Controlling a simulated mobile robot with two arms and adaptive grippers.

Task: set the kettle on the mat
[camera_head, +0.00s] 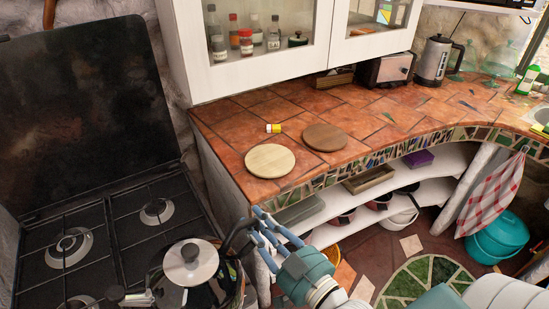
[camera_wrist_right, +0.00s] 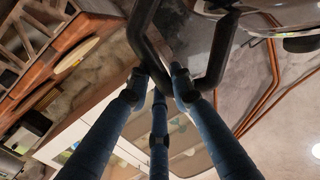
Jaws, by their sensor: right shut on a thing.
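The kettle (camera_head: 190,264) has a round silver lid and a black handle, low in the head view in front of the stove's burners. My right gripper (camera_head: 262,222), with blue fingers, is shut on the kettle's black handle. In the right wrist view the fingers (camera_wrist_right: 166,85) close around the dark handle bar (camera_wrist_right: 148,40). I cannot tell whether the kettle rests on the stove or is lifted. Two round boards lie on the tiled counter, a pale one (camera_head: 270,160) and a brown one (camera_head: 325,137); either may be the mat. My left gripper is not in view.
The black stove (camera_head: 100,235) with its raised lid fills the left. A small yellow-and-white item (camera_head: 273,128) lies behind the boards. A toaster (camera_head: 386,70) and a steel electric kettle (camera_head: 435,60) stand at the back. The counter (camera_head: 225,130) is clear left of the boards.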

